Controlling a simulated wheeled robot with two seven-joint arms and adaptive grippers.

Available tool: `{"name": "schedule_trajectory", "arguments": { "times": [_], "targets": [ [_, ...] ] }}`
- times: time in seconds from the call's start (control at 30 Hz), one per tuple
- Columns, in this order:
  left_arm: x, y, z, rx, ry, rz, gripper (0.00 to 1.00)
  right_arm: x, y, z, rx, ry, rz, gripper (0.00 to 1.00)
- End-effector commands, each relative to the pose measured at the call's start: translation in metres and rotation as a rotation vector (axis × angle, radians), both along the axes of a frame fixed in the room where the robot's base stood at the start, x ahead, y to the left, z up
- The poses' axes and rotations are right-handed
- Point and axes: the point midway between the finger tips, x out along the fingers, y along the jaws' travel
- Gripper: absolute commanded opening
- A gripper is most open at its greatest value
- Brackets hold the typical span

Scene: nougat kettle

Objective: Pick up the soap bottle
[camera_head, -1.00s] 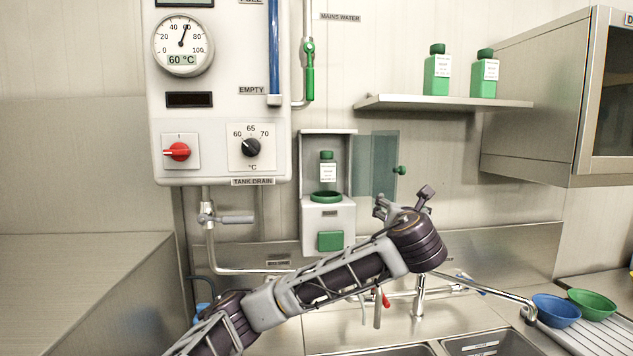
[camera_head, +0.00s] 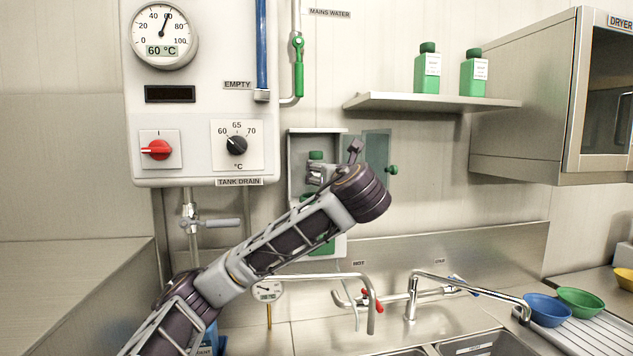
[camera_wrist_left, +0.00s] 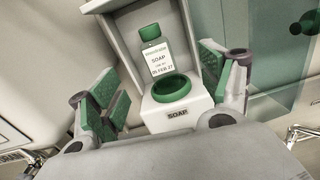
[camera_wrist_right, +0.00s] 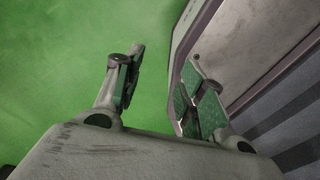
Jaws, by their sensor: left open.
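A soap bottle with a green cap and white label stands in an open wall dispenser (camera_head: 298,165). In the left wrist view the soap bottle (camera_wrist_left: 155,55) stands upright above a green ring (camera_wrist_left: 172,88), between my fingers. In the head view only its green cap (camera_head: 316,156) shows clearly; my arm hides the rest. My left gripper (camera_head: 335,165) is in front of the dispenser. In the left wrist view the left gripper (camera_wrist_left: 162,85) is open and empty, with green-padded fingers apart. My right gripper (camera_wrist_right: 165,85) is open and empty, outside the head view.
The dispenser's clear door (camera_head: 377,150) stands open to the right. Two more green bottles (camera_head: 428,70) (camera_head: 474,75) stand on a wall shelf (camera_head: 430,102). A sink with taps (camera_head: 412,295) lies below. A control box (camera_head: 195,95) is on the left; a dryer (camera_head: 560,95) is on the right.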

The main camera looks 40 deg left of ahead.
Motion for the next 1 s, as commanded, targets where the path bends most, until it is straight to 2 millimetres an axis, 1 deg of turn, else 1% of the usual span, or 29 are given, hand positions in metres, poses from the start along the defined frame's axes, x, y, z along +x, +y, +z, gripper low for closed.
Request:
{"name": "schedule_trajectory", "arguments": {
  "times": [0.03,0.1,0.2,0.67,0.83,1.0],
  "targets": [
    [-0.003,0.005,0.001,-0.014,-0.012,0.011,0.79,0.005,0.01,-0.003,0.008,-0.01,0.014,0.4],
    [-0.005,0.009,0.003,-0.03,-0.021,0.02,0.79,0.01,0.016,-0.004,0.013,-0.019,0.027,0.4],
    [-0.007,0.012,0.004,-0.043,-0.03,0.028,0.79,0.013,0.022,-0.004,0.015,-0.026,0.039,0.4],
    [-0.007,0.015,0.005,-0.048,-0.032,0.03,0.79,0.014,0.024,-0.004,0.016,-0.028,0.042,0.4],
    [0.001,0.024,0.005,-0.048,-0.03,0.031,0.79,0.013,0.024,-0.002,0.017,-0.027,0.042,0.4],
    [0.014,0.041,0.005,-0.048,-0.03,0.032,0.79,0.012,0.025,0.0,0.018,-0.025,0.041,0.4]
  ]
}}
